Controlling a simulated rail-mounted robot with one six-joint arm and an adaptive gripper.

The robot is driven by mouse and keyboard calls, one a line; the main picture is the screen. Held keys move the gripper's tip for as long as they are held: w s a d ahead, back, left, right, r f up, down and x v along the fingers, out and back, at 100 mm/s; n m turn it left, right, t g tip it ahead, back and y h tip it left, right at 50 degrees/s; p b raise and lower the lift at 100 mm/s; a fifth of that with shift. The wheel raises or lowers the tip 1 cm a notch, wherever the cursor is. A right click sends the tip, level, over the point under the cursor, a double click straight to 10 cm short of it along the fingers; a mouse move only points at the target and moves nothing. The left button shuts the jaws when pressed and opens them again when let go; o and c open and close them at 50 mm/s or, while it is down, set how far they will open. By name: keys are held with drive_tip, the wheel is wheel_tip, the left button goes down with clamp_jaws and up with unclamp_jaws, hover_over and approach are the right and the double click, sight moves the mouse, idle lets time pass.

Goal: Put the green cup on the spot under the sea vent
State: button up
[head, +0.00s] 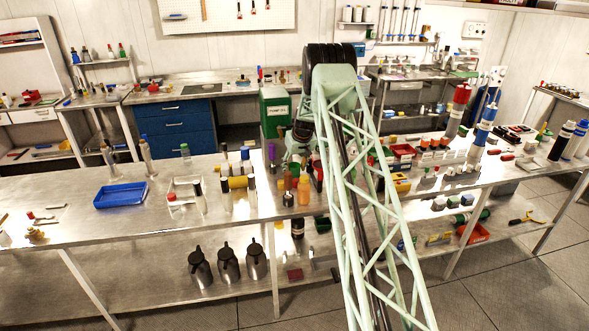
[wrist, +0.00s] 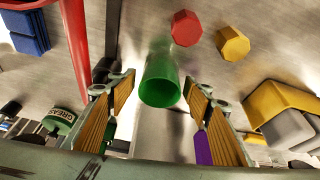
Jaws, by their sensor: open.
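The green cup (wrist: 160,82) shows in the wrist view, with its round open rim toward the camera. My gripper (wrist: 158,92) is open, with one padded finger on each side of the cup. A gap shows on both sides, and I see no finger touching it. In the head view my gripper (head: 302,145) is over the middle of the bench, partly hidden by my green lattice arm.
Near the cup are a red piece (wrist: 187,28), a yellow piece (wrist: 233,43), a red rod (wrist: 75,35), a grease tin (wrist: 60,122) and a purple object (wrist: 203,148). On the long bench stand a blue tray (head: 121,195), an orange bottle (head: 304,190) and tall red and blue cylinders (head: 484,122).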

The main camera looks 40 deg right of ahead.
drive_tip(key=shift+r, duration=0.2)
drive_tip(key=v, duration=1.2)
idle(0.4)
idle(0.5)
